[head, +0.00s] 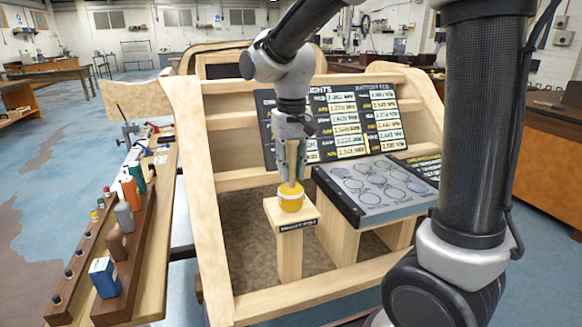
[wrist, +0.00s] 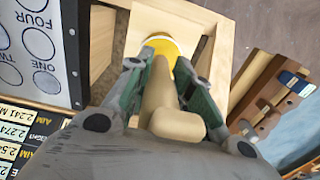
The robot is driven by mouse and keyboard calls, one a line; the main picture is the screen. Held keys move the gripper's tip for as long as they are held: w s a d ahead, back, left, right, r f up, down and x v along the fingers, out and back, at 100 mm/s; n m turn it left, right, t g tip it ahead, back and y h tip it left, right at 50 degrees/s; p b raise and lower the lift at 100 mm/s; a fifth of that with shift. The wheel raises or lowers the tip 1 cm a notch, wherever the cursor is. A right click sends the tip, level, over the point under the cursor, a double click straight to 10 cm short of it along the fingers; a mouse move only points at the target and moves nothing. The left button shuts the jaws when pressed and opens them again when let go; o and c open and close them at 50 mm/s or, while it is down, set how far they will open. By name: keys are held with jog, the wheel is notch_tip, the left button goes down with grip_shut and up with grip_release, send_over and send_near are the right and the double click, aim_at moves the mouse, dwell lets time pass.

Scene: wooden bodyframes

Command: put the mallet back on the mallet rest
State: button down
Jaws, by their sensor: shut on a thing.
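The mallet has a yellow head (head: 291,201) with a white band and a pale wooden handle. My gripper (head: 291,177) is shut on the handle, holding the mallet upright with its head down. The mallet rest (head: 289,252) is a wooden post with a square top and a dark label. The head is at its top and looks in touch with it, though a small gap cannot be ruled out. In the wrist view the handle (wrist: 160,88) lies between my gripper's fingers (wrist: 163,68), with the yellow head (wrist: 163,47) beyond, partly hidden.
Right of the rest is a box with a panel of numbered circles (head: 378,187). A black board of number cards (head: 340,125) leans behind. A side bench at left holds bottles, including a blue can (head: 105,277). Wooden frame rails surround the rest; the floor inside is open.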

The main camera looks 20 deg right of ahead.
jog(key=shift+f, duration=0.1)
jog(key=c, duration=1.3)
grip_release()
notch_tip(320, 180, up, 12)
jog(key=shift+s+d+r, duration=0.1)
jog(key=shift+r, duration=0.1)
jog(key=s+d+f+t, duration=0.1)
jog(key=s+d+f, duration=0.1)
jog(key=s+d, duration=0.3)
jog(key=s+d+f+t, duration=0.1)
jog(key=s+d+f, duration=0.1)
jog(key=s+d, duration=0.2)
jog(key=s+d+f+t, duration=0.2)
jog(key=s+d, duration=0.3)
jog(key=s, duration=0.4)
jog(key=shift+s+d+f, duration=0.15)
jog(key=shift+s+d, duration=0.2)
jog(key=shift+s, duration=0.05)
